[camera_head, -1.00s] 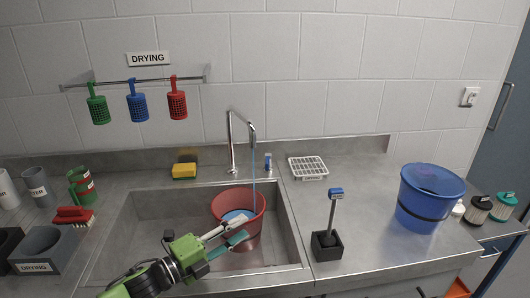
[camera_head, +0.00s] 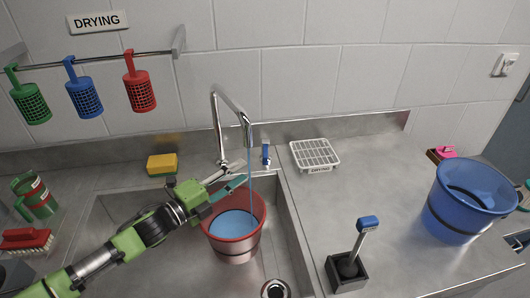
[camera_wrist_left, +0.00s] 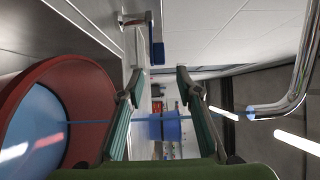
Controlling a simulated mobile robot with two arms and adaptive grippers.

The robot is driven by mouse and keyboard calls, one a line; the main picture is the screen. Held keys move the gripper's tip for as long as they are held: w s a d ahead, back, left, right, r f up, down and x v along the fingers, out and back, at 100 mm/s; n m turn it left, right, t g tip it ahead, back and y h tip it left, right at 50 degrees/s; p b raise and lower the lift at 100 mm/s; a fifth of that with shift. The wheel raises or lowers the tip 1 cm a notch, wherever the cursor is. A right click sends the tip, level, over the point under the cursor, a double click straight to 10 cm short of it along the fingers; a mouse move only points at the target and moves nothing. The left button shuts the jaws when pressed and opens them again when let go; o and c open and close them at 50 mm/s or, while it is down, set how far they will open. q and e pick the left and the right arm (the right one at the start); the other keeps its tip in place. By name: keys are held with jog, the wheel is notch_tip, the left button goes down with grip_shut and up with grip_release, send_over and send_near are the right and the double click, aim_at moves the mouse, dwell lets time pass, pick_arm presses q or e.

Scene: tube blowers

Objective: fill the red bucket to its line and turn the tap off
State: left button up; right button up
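The red bucket (camera_head: 236,245) stands in the sink with blue water (camera_head: 233,224) inside; I cannot make out its line. A blue stream (camera_head: 250,180) runs from the tap (camera_head: 233,115) into it. The small blue-handled lever (camera_head: 266,153) stands behind the sink, right of the spout; it also shows in the left wrist view (camera_wrist_left: 158,53). My left gripper (camera_head: 237,182) is open and empty, above the bucket's back rim and left of the stream. The left wrist view shows its two fingers (camera_wrist_left: 155,95) apart, with the bucket (camera_wrist_left: 90,85) beside them. My right gripper is out of view.
A blue bucket (camera_head: 457,212) stands on the right counter. A yellow sponge (camera_head: 162,164) lies behind the sink. Coloured baskets (camera_head: 85,98) hang upper left.

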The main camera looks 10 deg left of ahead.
aim_at(266, 156)
pick_arm(q)
jog(key=p+x, duration=0.2)
jog(key=x, duration=0.9)
jog(key=shift+w, duration=0.2)
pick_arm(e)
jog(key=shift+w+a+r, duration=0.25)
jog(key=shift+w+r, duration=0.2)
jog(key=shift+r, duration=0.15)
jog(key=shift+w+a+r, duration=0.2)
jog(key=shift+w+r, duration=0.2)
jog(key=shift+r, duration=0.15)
